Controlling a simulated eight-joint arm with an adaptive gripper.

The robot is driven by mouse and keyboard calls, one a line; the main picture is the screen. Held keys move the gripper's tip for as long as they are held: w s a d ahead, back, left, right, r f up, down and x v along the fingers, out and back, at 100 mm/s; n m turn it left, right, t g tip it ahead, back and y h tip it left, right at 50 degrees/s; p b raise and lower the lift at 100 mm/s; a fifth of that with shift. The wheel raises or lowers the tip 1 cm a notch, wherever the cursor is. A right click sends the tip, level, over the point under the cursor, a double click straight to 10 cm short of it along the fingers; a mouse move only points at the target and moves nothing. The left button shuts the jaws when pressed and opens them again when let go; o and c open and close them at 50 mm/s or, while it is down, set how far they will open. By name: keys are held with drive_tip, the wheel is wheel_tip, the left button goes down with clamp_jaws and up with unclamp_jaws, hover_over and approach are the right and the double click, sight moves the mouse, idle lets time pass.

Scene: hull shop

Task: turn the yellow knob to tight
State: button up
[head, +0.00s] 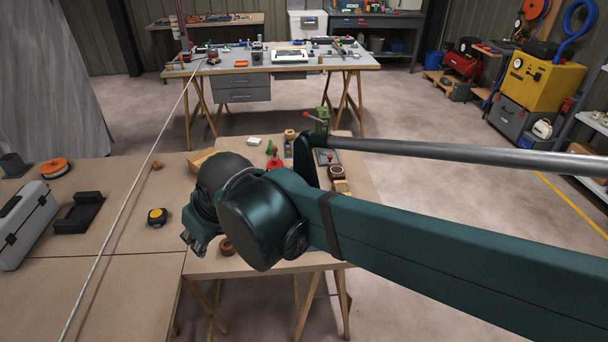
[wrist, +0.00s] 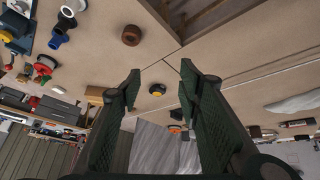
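I cannot make out the yellow knob with certainty. A small black thing with a round yellow face (head: 157,216), perhaps a tape measure, lies on the left bench; it also shows between my fingers in the wrist view (wrist: 157,89), well beyond them. A small yellow-orange spot (wrist: 6,35) shows by blue and white fittings at the wrist view's left edge, too small to tell. My gripper (head: 190,240) is above the near edge of the benches. In the wrist view my gripper (wrist: 160,79) is open, its two green fingers wide apart with nothing between them.
A brown ring (wrist: 131,35) lies on the right bench. A green vise-like fitting (head: 321,120) stands at its back. A grey case (head: 27,222), black bracket (head: 79,212) and orange reel (head: 54,168) are on the left bench. A taut pale line (head: 118,207) crosses it. My arm hides part of the right bench.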

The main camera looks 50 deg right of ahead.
drive_tip(key=w+d+r+n+g+p, duration=0.15)
drive_tip(key=w+d+p, duration=0.3)
drive_tip(key=d, duration=0.55)
drive_tip(key=w+d+r+g+p, duration=0.15)
drive_tip(key=w+d+p, duration=0.3)
drive_tip(key=d, duration=0.55)
drive_tip(key=shift+s+d+f+n+g+y+p, duration=0.1)
drive_tip(key=shift+s+d+f+n+g+p, duration=0.3)
drive_tip(key=shift+d+f+p, duration=2.4)
drive_tip(key=shift+s+d+f+n+g+y+b, duration=0.1)
drive_tip(key=shift+d+f+n+g+b, duration=0.3)
drive_tip(key=shift+d, duration=5.05)
drive_tip(key=shift+s+d+f+n+g+y+p, duration=0.15)
drive_tip(key=shift+d+f+n+g+p, duration=0.95)
drive_tip(key=shift+d, duration=3)
drive_tip(key=shift+f+m+t+p, duration=0.3)
drive_tip(key=shift+f+m+p, duration=0.05)
drive_tip(key=shift+f+m, duration=0.35)
drive_tip(key=shift+f, duration=3.7)
drive_tip(key=c, duration=0.9)
